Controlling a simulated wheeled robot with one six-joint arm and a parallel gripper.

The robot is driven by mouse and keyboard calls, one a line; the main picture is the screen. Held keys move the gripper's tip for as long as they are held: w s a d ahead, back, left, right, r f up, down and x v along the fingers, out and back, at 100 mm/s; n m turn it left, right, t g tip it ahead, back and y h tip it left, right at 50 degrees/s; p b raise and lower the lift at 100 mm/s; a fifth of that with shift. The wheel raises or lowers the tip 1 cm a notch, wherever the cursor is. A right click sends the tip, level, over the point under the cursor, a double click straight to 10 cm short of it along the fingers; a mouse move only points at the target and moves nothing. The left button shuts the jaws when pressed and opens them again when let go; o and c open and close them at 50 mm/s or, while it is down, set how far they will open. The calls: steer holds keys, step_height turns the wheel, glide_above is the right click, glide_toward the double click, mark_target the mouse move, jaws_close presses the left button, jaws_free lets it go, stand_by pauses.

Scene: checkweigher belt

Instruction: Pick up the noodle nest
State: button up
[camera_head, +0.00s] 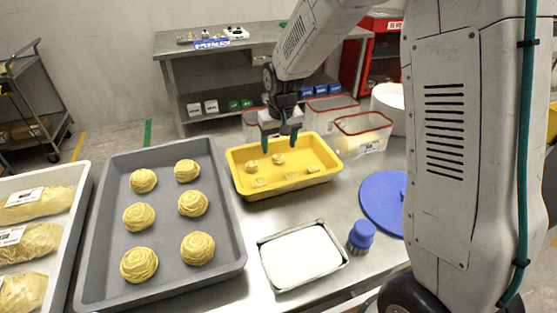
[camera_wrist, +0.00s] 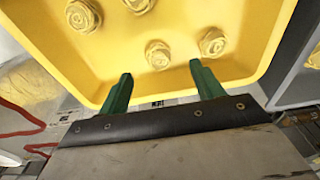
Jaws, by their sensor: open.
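Several small noodle nests lie in the yellow tray (camera_head: 243,186). One pale yellow noodle nest (camera_head: 278,158) is near the tray's far side, just below my gripper (camera_head: 280,143). My gripper is open and empty, with two green fingers pointing down over the tray. In the wrist view, a nest (camera_wrist: 158,54) shows between and just beyond the fingertips (camera_wrist: 160,70), with another nest (camera_wrist: 212,41) by the right finger. Larger coiled nests (camera_head: 138,216) sit in two columns on the grey tray (camera_head: 113,285) to the left.
A metal pan with white contents (camera_head: 300,257), a blue-capped jar (camera_head: 361,236) and a blue disc (camera_head: 385,203) stand in front and right. Clear red-rimmed containers (camera_head: 362,134) stand behind the yellow tray. A white tray of bagged noodles (camera_head: 30,240) is at far left.

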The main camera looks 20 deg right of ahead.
mark_target(278, 156)
steer(key=f, duration=0.3)
steer(key=w+f, duration=0.1)
steer(key=f, duration=0.1)
steer(key=shift+d+f, duration=0.15)
steer(key=shift+f, duration=0.05)
steer(key=c, duration=1.1)
steer(key=shift+o, duration=0.2)
